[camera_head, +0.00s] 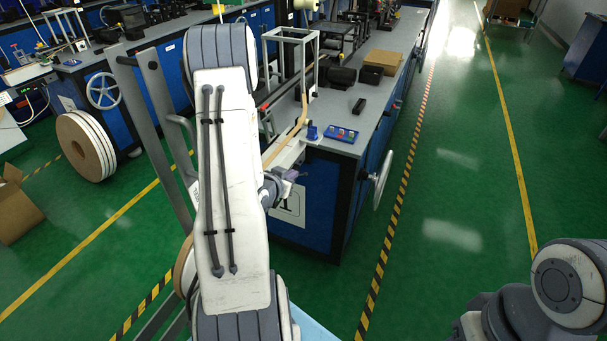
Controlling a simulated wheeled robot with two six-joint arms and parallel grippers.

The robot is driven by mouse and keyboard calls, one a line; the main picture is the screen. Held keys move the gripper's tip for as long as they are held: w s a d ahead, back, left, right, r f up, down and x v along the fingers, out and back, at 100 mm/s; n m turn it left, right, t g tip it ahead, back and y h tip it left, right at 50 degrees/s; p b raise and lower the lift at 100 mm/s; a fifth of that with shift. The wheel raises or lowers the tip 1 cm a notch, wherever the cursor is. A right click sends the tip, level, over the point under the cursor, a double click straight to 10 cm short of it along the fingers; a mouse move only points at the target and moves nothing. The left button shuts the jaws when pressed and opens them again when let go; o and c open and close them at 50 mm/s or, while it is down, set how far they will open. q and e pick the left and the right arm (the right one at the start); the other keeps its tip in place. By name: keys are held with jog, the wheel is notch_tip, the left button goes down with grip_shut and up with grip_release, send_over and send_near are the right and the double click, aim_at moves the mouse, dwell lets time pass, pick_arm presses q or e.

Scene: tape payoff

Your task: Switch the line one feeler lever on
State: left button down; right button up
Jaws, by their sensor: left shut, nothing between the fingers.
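The near bench (345,108) has a grey top and blue side panels. A tan tape strip (291,132) runs along its left side. A small blue block (312,132) stands near the bench's front edge; I cannot tell whether it is part of the feeler lever. No lever can be clearly made out, and my left arm covers part of this area. My left gripper (288,175) is shut and empty at the bench's front left corner, mostly hidden behind my wrist. My right arm shows at the lower right, but its gripper is out of view.
A blue panel with coloured buttons (342,134) lies on the bench beside the blue block. A cardboard box (383,62) sits farther back. A white handwheel (382,180) sticks out at the bench's right side. The green aisle (455,200) to the right is clear.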

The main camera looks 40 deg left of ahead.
pick_arm(q)
jog(key=shift+a, duration=0.15)
jog(key=s+f+p+x, duration=0.1)
jog(key=f+p+x, duration=0.1)
jog(key=x, duration=1)
jog(key=shift+w+f, duration=0.2)
jog(key=shift+f, duration=0.15)
jog(key=shift+a, duration=0.15)
